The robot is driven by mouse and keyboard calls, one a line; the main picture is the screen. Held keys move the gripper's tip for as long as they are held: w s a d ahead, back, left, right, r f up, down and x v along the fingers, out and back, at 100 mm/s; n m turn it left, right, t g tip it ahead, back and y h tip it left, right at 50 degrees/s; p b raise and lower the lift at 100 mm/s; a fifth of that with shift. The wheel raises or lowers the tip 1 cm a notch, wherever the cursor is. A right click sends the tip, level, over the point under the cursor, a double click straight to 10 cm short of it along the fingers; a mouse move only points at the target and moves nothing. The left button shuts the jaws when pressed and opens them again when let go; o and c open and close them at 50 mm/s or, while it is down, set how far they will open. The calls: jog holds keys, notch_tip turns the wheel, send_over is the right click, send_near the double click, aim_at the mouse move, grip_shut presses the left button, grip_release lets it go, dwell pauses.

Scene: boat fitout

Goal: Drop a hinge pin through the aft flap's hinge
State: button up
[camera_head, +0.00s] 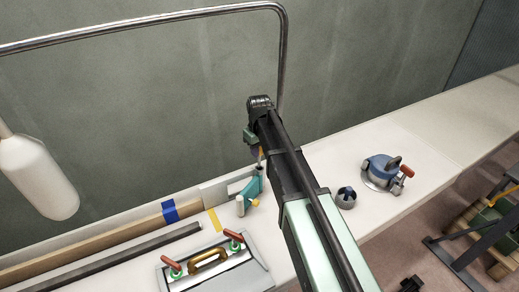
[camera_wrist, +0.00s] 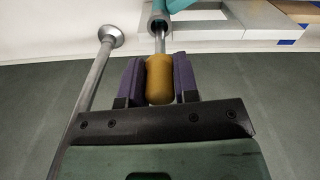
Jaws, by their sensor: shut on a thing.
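The hinge pin has an amber handle (camera_wrist: 159,82) and a bright metal shaft. My gripper (camera_wrist: 159,64) is shut on that handle, one purple finger on each side. The shaft points at a grey ring-mouthed tube (camera_wrist: 157,22) next to a teal part; its tip appears at or inside the mouth, but the depth is unclear. In the head view my gripper (camera_head: 256,150) is above a teal bracket (camera_head: 252,187) with a yellow knob, at the end of a pale upright panel (camera_head: 216,187). My arm hides part of this spot. I cannot tell for sure which part is the aft flap.
A metal rail (camera_head: 283,70) rises behind my arm. A grey plate with an amber handle and red clamps (camera_head: 213,268) lies at the front. A blue device (camera_head: 380,170) and small dark cup (camera_head: 346,197) stand to the right. A white fender (camera_head: 38,177) hangs left.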

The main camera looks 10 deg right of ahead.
aim_at(259, 167)
jog(key=shift+f+b, duration=3.3)
jog(key=shift+f, duration=0.3)
jog(key=o, duration=1)
jog(key=shift+r, duration=0.1)
notch_tip(259, 167, up, 11)
jog(key=p, duration=1.1)
jog(key=s+m, duration=0.4)
jog(key=s, duration=1.8)
